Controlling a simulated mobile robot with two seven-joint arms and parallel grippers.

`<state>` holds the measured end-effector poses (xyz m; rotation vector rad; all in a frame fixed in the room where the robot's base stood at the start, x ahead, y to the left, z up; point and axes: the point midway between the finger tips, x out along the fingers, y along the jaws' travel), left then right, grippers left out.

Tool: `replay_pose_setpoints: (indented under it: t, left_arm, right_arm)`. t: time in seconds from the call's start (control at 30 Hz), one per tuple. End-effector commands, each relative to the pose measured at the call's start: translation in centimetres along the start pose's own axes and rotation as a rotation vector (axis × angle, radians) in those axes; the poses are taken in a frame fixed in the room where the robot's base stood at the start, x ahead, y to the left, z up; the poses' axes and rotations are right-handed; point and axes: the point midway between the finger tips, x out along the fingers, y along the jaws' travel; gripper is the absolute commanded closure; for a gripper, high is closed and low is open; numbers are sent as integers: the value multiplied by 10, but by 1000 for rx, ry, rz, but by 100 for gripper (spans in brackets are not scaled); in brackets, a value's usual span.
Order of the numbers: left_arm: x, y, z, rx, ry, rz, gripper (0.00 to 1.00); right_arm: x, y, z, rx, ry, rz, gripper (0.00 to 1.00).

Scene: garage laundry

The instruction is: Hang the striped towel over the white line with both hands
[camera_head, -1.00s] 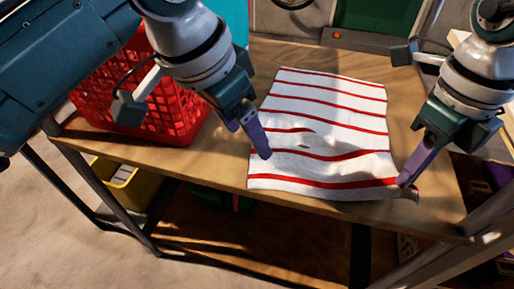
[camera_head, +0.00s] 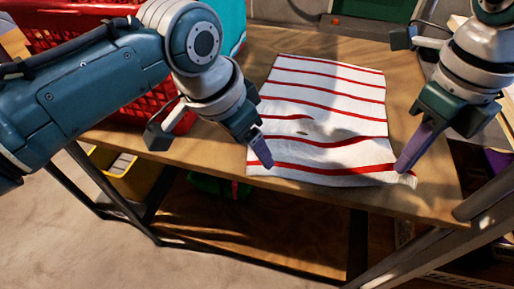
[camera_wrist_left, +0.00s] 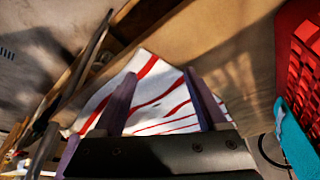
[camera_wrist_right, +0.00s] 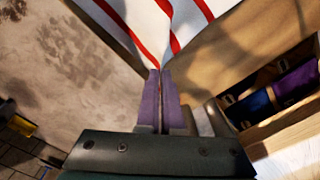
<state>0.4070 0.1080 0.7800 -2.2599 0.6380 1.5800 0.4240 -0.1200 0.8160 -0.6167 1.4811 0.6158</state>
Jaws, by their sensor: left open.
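The white towel with red stripes (camera_head: 330,105) lies spread on a wooden workbench, with a small ripple at its middle. My right gripper (camera_head: 402,170) is at the towel's front right corner. In the right wrist view its fingers (camera_wrist_right: 160,72) are together, with the towel edge (camera_wrist_right: 150,25) pinched at the tips. My left gripper (camera_head: 264,164) is over the towel's front left corner. In the left wrist view its fingers (camera_wrist_left: 160,77) are apart with the towel (camera_wrist_left: 158,98) showing between them; contact cannot be told. The white line is not seen in any view.
A red plastic basket (camera_head: 60,35) stands at the bench's back left, partly behind my left arm. A yellow bin (camera_head: 125,175) sits below.

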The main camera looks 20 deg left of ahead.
Motion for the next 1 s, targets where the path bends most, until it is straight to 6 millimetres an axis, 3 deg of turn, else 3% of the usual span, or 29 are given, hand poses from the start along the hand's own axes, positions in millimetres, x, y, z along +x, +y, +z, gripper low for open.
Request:
replay_pose_setpoints:
  t: [0.57, 1.0]
  left_arm:
    - [8, 0, 1, 0, -2, -1, 25]
    - [8, 0, 1, 0, -3, -1, 49]
  right_arm:
    - [0, 0, 0, 0, 0, 0, 100]
    - [0, 0, 0, 0, 0, 0, 100]
